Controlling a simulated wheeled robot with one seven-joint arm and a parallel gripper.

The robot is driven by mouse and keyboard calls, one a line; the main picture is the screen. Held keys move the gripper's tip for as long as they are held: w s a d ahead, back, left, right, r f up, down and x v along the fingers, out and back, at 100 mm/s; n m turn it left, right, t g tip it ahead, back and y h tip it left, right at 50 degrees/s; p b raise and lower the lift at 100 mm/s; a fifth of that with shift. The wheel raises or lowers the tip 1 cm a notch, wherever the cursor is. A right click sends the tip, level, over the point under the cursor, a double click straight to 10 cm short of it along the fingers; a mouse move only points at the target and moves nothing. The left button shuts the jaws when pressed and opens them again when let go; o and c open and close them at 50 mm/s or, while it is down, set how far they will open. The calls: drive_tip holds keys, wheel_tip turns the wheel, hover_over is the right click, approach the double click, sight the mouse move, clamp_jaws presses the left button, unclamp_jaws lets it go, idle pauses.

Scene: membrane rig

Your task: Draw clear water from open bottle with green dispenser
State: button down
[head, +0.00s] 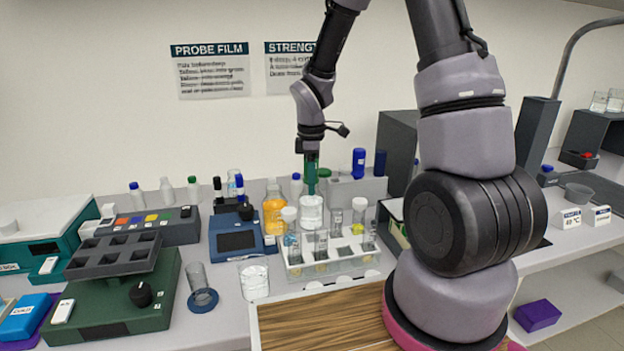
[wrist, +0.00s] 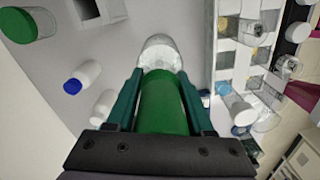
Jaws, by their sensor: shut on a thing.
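My gripper (head: 311,158) points straight down and is shut on the green dispenser (wrist: 163,108). The dispenser stands upright between the fingers, with its lower end at the mouth of a clear open bottle (head: 311,213). The bottle stands behind the tube rack, and its glass shoulder shows beyond the dispenser in the wrist view (wrist: 160,52). The dispenser hides the mouth in the wrist view, so I cannot tell how deep its tip reaches. In the wrist view, my gripper (wrist: 161,88) has one finger on each side of the dispenser.
A white rack (head: 330,262) with several tubes and vials stands just in front of the bottle. An orange-filled bottle (head: 274,214) is close on the left. A green-capped jar (wrist: 30,22) and a blue-capped bottle (wrist: 84,76) are nearby. A beaker (head: 254,280) stands at the front left.

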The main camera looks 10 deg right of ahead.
drive_tip(key=shift+s+d+f, duration=0.1)
drive_tip(key=shift+s+f, duration=0.2)
drive_tip(key=shift+f, duration=0.55)
drive_tip(key=shift+w+r, duration=0.15)
drive_tip(key=shift+r, duration=0.1)
drive_tip(key=shift+w+r, duration=0.1)
drive_tip(key=shift+r, duration=0.9)
drive_tip(key=shift+c, duration=1.1)
unclamp_jaws()
drive_tip(key=shift+r, duration=0.15)
wheel_tip(320, 180, up, 11)
drive_tip(key=shift+f, duration=0.2)
